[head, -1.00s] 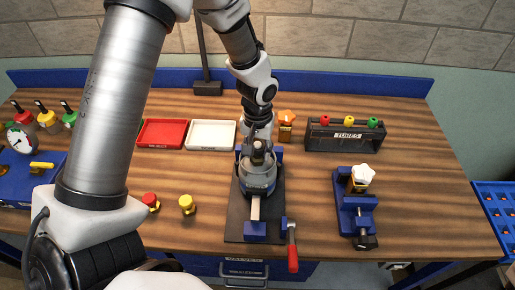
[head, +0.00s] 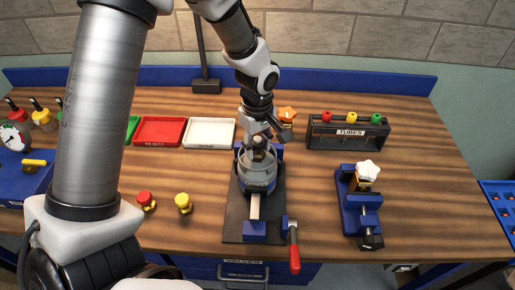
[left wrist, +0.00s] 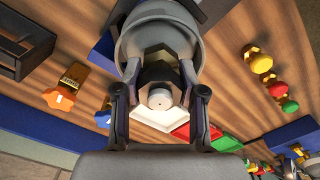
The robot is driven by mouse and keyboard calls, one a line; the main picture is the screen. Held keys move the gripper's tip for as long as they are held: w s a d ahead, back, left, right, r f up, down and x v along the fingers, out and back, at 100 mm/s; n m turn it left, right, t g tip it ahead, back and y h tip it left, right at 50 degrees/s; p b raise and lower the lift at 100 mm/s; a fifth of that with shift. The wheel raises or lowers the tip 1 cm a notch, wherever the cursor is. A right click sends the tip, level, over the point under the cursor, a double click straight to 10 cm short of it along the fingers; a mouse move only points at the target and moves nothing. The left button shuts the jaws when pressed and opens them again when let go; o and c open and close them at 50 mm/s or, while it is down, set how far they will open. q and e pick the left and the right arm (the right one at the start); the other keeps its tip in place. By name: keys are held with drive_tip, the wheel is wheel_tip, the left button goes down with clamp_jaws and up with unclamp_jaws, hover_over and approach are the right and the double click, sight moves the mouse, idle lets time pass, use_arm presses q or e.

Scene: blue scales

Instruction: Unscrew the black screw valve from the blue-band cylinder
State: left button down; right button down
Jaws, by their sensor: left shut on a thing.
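The blue-band cylinder (head: 257,187), grey with a blue label band, stands upright in a black and blue clamp fixture (head: 236,225) at the table's centre. The black screw valve (head: 259,154) is at its top, inside the collar. In the left wrist view the valve's black body (left wrist: 158,72) and pale round end sit between the two fingers. My left gripper (head: 258,139) reaches in from behind and above, tilted, and is shut on the valve. Whether the valve's thread is still engaged is hidden. My right gripper is in neither current view.
A red-handled clamp lever (head: 293,245) projects at the fixture's front right. A blue vise (head: 360,215) with a white-topped valve stands to the right. Red (head: 159,131) and white (head: 209,133) trays and a tube rack (head: 347,134) lie behind. Red and yellow valves stand to the left.

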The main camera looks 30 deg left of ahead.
use_arm(q)
drive_tip(key=n+b, duration=0.2)
drive_tip(key=n, duration=0.4)
drive_tip(key=shift+f, duration=0.15)
drive_tip(key=shift+r+p, duration=0.55)
drive_tip(key=shift+r, duration=0.05)
drive_tip(key=shift+r+p, duration=3.1)
drive_tip(key=shift+r, duration=0.55)
drive_tip(key=shift+f, duration=0.1)
